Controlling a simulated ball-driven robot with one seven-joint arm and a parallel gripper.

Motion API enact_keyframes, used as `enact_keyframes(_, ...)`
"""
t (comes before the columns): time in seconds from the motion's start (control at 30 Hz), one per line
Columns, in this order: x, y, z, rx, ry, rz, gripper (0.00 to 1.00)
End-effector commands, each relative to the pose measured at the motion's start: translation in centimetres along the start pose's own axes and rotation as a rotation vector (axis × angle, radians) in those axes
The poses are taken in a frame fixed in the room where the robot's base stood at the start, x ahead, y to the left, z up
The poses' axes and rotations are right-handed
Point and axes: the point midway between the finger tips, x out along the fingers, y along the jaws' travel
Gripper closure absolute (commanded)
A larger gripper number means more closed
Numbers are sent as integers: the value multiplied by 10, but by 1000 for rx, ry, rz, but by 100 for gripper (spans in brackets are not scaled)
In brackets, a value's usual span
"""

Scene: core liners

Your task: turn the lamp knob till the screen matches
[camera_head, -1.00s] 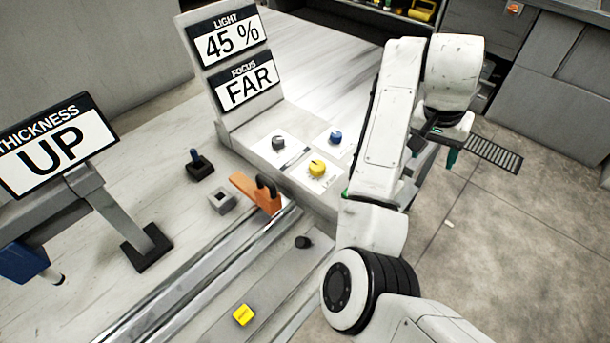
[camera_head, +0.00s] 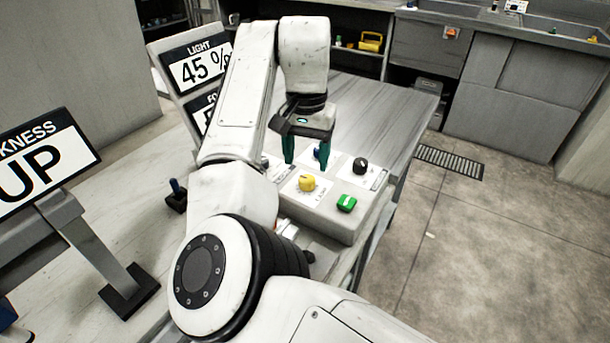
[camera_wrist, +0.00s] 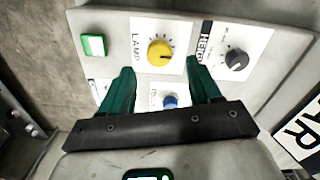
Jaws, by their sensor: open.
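The yellow knob (camera_head: 306,183) sits on a white plate on the grey control box. In the wrist view the yellow knob (camera_wrist: 159,53) is beside the word LAMP. My gripper (camera_head: 306,162) is open and empty above the box, fingers pointing down. In the wrist view the yellow knob lies just beyond and between the fingertips (camera_wrist: 160,66), seemingly not touched. The light screen (camera_head: 198,68) reads 45 %, its right edge covered by my arm. The screen below it is mostly hidden by my arm.
A blue knob (camera_wrist: 169,101) lies between the fingers in the wrist view. A dark knob (camera_head: 360,166) and a green button (camera_head: 346,203) are also on the box. A thickness screen (camera_head: 38,160) reads UP at left. The floor right of the table is open.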

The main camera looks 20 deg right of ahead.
Motion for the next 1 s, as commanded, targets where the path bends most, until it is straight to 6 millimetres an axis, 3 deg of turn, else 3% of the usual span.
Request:
enact_keyframes(0.1, 22, 0, 0, 0, -1, 1, 37)
enact_keyframes(0.3, 44, 0, 0, 0, 0, 0, 37)
enact_keyframes(0.7, 51, 0, 0, 1, 1, -1, 37)
enact_keyframes(1.0, 51, 0, 0, 1, 1, -1, 65)
